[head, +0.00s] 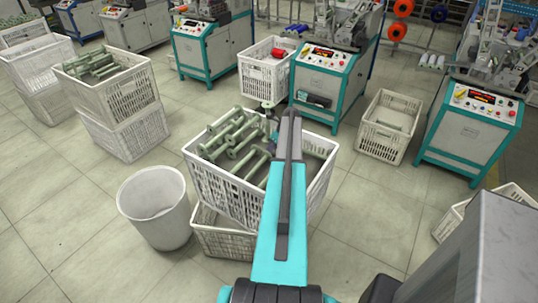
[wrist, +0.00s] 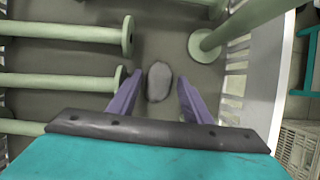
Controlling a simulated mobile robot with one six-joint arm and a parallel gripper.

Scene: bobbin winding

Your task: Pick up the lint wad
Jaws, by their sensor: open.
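The lint wad (wrist: 159,82) is a small grey oval lump. In the wrist view it lies on the grey floor of a crate, among pale green bobbins (wrist: 75,82). My gripper (wrist: 155,85) is open, with one purple finger on each side of the wad; I see a gap to each finger. How far above the wad the fingertips are I cannot tell. In the head view my arm covers the wad and the gripper, over the white crate (head: 228,190) of green bobbins.
The crate's white slatted wall (wrist: 255,85) stands close on the right in the wrist view. A bobbin flange (wrist: 203,46) is just right of the wad. In the head view a white bin (head: 155,210) stands left of the crate, and winding machines (head: 318,80) stand behind it.

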